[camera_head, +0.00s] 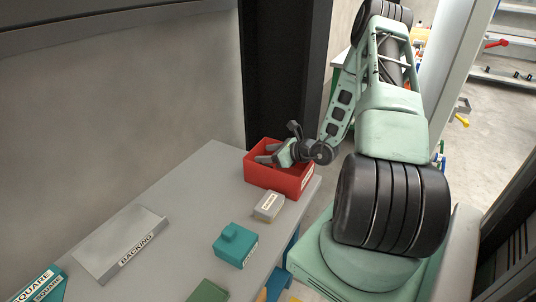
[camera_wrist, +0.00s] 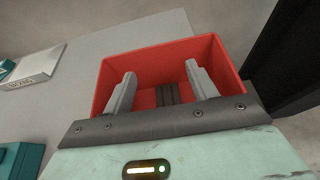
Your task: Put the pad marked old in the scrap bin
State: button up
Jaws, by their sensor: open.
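The red bin (camera_head: 292,181) stands on the far right part of the grey table. My gripper (camera_head: 263,153) is over the bin's opening. In the wrist view my gripper (camera_wrist: 160,70) has its two fingers apart, with the red bin (camera_wrist: 152,58) around and below them. A dark ribbed piece (camera_wrist: 167,94) shows low in the bin between the fingers. It is apart from both fingers, and no mark can be read on it. A grey block with a pale label (camera_head: 268,206) sits on the table in front of the bin; its label is too small to read.
A teal block with a raised knob (camera_head: 234,247) and a green block (camera_head: 208,292) lie nearer on the table. A grey tray marked BACKING (camera_head: 120,243) lies to the left. A teal piece marked SQUARE (camera_head: 40,286) is at the lower left. A dark post (camera_head: 284,70) stands behind the bin.

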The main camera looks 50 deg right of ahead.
jog(key=b+v, duration=0.2)
jog(key=v, duration=1)
jog(key=w+a+r+n+g+y, duration=0.1)
jog(key=a+r+n+g+y, duration=0.15)
jog(key=a+n, duration=0.45)
jog(key=w+a+r+n+g+y, duration=0.1)
jog(key=a+r+n+g+y, duration=0.2)
jog(key=a, duration=0.7)
jog(key=w+a+r+n+g+y, duration=0.25)
jog(key=a+n+g, duration=0.2)
jog(key=a, duration=0.45)
jog(key=s+a+r+n+g+h, duration=0.1)
jog(key=s+a+n+h, duration=0.4)
jog(key=n, duration=0.8)
jog(key=s+a+r+n+g+h, duration=0.2)
jog(key=s+a+r+n+h, duration=0.2)
jog(key=s+a+n, duration=0.8)
jog(key=shift+a+n+h, duration=0.5)
jog(key=shift+a+n, duration=0.45)
jog(key=shift+a, duration=0.1)
jog(key=shift+s+r, duration=0.1)
jog(key=shift+s, duration=0.05)
